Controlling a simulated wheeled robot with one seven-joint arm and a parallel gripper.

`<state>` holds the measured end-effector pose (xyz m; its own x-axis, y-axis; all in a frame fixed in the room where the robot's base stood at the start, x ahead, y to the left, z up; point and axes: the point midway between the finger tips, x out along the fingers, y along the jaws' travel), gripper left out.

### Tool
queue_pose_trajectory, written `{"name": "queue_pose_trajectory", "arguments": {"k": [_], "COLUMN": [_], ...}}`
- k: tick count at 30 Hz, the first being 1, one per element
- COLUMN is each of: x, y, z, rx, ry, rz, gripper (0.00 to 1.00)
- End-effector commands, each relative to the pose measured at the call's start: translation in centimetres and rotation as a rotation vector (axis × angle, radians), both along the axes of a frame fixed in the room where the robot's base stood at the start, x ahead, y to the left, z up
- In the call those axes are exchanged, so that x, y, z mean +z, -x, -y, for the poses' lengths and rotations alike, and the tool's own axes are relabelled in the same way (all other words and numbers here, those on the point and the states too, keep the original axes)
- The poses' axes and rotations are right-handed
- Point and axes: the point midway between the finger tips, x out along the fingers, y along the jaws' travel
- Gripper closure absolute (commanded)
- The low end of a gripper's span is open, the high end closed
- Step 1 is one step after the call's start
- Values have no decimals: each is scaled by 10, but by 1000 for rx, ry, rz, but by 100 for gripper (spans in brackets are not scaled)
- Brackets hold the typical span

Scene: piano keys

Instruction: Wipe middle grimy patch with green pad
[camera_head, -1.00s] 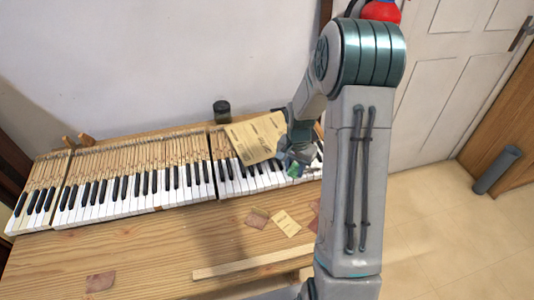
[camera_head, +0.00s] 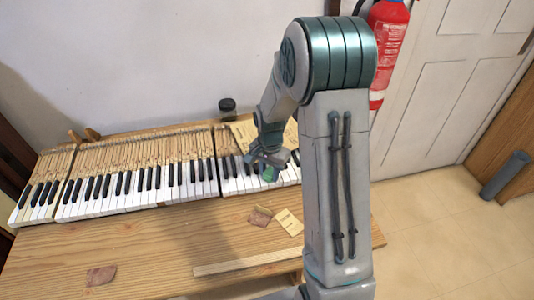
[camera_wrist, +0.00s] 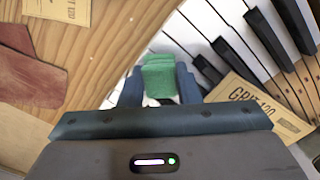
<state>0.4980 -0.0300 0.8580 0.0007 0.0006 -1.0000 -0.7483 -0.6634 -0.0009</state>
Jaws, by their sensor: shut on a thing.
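The green pad (camera_wrist: 159,78) is held between the two fingers of my gripper (camera_wrist: 160,88) in the wrist view. In the head view the pad (camera_head: 269,174) is a small green spot at my gripper (camera_head: 266,164), low over the white keys of the right-hand key section (camera_head: 232,184). I cannot tell if the pad touches the keys. No grimy patch stands out clearly on the visible keys; the pad and arm hide some of them.
A tan sandpaper sheet (camera_head: 244,132) lies at the back of the right keys. A dark jar (camera_head: 227,106) stands behind. Reddish-brown pieces (camera_head: 260,215) (camera_head: 100,276), a tan card (camera_head: 289,222) and a wooden strip (camera_head: 246,262) lie on the bench (camera_head: 150,245).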

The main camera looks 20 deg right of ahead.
Motion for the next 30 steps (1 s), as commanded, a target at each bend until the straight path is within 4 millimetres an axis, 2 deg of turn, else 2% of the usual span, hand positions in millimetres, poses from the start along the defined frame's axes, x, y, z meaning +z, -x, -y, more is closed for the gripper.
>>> {"name": "queue_pose_trajectory", "arguments": {"k": [2,4,5,21,30], "x": [4,23,27,73,80], "y": [0,0,0,1,1], "z": [0,1,1,2,2], "rx": [-1,-3,-4,-3,-4], "ry": [1,0,0,1,1], "rz": [-2,4,3,-1,-1], "gripper": [91,91,91,91,91]}}
